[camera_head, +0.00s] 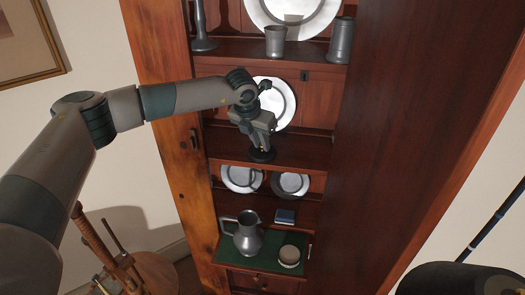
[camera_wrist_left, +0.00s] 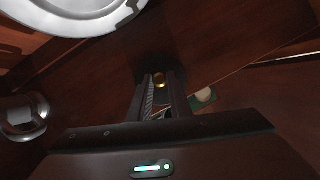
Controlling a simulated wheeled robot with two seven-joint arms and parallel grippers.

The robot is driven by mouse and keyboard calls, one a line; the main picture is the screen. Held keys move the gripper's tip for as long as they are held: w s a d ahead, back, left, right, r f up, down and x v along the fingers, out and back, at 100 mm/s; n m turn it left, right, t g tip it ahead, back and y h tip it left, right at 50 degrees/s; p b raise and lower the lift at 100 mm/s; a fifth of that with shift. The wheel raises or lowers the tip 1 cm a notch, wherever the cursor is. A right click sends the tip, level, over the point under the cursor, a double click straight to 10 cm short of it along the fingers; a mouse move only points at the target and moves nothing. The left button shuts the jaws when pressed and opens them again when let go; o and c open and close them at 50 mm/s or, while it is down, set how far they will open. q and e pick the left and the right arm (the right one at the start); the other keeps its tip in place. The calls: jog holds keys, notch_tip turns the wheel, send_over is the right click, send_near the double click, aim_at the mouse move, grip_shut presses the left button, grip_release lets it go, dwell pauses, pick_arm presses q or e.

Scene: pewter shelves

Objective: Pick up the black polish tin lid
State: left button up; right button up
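A dark round disc, which looks like the black polish tin lid (camera_head: 262,155), is right under my left gripper (camera_head: 262,147) at the middle shelf. In the left wrist view the dark disc (camera_wrist_left: 180,73) lies at the fingertips, with a small gold spot between them. The left fingers (camera_wrist_left: 161,82) point down at it with a narrow gap between them. I cannot tell whether they press on anything, or whether the lid rests on the shelf. My right gripper does not show.
A pewter plate (camera_head: 281,104) leans behind my left gripper. Below, a jug (camera_head: 248,236), a round tin (camera_head: 289,256) and a dark blue book (camera_head: 285,216) stand on or near a green surface (camera_head: 268,262). A cup (camera_head: 276,42) and tankard (camera_head: 341,41) stand on the shelf above. Wooden side panels flank the shelves.

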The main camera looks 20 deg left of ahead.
pick_arm(q)
grip_shut()
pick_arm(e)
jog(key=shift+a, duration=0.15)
